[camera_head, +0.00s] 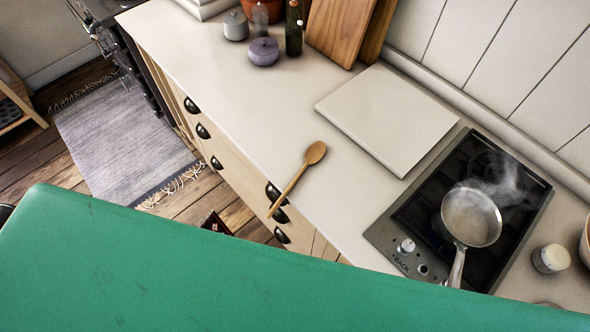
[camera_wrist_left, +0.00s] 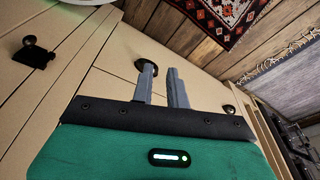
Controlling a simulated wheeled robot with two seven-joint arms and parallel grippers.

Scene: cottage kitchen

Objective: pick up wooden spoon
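The wooden spoon (camera_head: 296,179) lies on the pale countertop (camera_head: 235,95) in the head view. Its bowl is on the counter and its handle reaches out past the front edge, over the drawers. My left gripper (camera_wrist_left: 160,73) shows in the left wrist view, with a gap between its two grey fingers and nothing in it. Its fingers are in front of the cabinet fronts, near a dark handle (camera_wrist_left: 148,63). The spoon is not visible in the wrist view. Neither gripper can be seen in the head view, where a green part of mine fills the lower area.
A white board (camera_head: 386,118) lies right of the spoon. Beyond it, a steaming pan (camera_head: 471,217) stands on the hob (camera_head: 408,222). A purple pot (camera_head: 263,52), a bottle (camera_head: 294,30) and wooden boards (camera_head: 340,28) stand at the back. The counter around the spoon bowl is clear.

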